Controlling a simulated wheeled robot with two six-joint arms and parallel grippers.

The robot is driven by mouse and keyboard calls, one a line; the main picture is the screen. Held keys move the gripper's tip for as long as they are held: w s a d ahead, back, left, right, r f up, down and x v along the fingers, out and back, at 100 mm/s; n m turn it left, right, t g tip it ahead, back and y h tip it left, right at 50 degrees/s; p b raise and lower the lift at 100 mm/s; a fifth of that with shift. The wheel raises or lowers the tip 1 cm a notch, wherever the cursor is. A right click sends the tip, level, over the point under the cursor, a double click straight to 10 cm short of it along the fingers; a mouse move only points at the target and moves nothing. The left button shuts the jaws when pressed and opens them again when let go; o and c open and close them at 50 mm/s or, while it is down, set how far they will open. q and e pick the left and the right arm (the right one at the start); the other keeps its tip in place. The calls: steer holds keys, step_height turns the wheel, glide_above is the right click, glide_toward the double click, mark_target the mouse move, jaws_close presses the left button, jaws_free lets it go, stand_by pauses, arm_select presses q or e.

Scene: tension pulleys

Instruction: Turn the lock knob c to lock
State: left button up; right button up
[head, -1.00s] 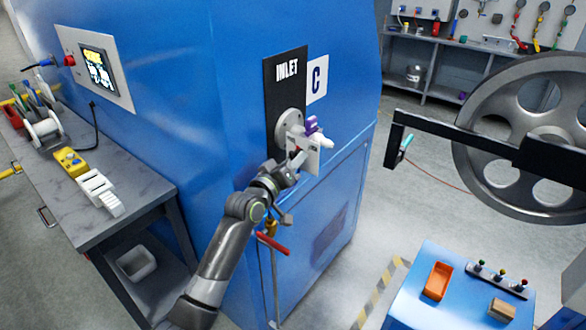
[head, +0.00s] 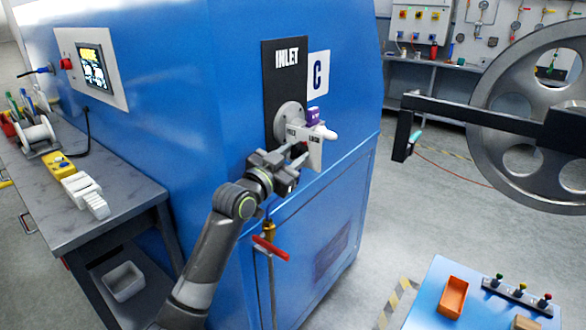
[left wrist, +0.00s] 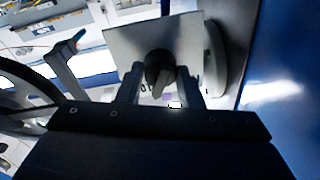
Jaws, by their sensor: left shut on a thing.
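The lock knob c (left wrist: 159,66) is a dark knob with a pointer on a pale square plate (left wrist: 120,45), seen in the left wrist view. In the head view the white plate (head: 315,153) sticks out from a round grey flange (head: 290,118), below the INLET sign and beside the letter C. A purple part (head: 313,115) sits on top of the fitting. My left gripper (head: 299,156) is at the plate's face, its two fingers on either side of the knob and shut on it. In the head view the gripper hides the knob. My right gripper is not in view.
A grey workbench (head: 110,205) stands at left. A large spoked wheel (head: 530,120) and dark bar stand at right. A blue table (head: 430,300) is at lower right. Floor between is clear.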

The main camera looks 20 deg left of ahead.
arm_select(q)
steer(key=shift+f+m+b, duration=0.25)
steer(key=shift+m+b, duration=0.15)
steer(key=shift+m, duration=0.1)
steer(key=shift+m+b, duration=0.3)
steer(key=shift+m, duration=0.1)
steer(key=shift+m+b, duration=0.35)
steer(key=shift+m, duration=0.05)
steer(key=shift+r+m+h+b, duration=0.15)
steer(key=shift+m+h+b, duration=0.15)
steer(key=shift+m+b, duration=0.35)
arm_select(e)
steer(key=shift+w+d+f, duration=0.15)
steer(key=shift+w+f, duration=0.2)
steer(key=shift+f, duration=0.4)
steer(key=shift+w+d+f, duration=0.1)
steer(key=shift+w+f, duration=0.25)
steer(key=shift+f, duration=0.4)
arm_select(q)
steer(key=shift+m, duration=0.25)
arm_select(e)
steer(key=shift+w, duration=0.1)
arm_select(q)
steer(key=o, duration=1)
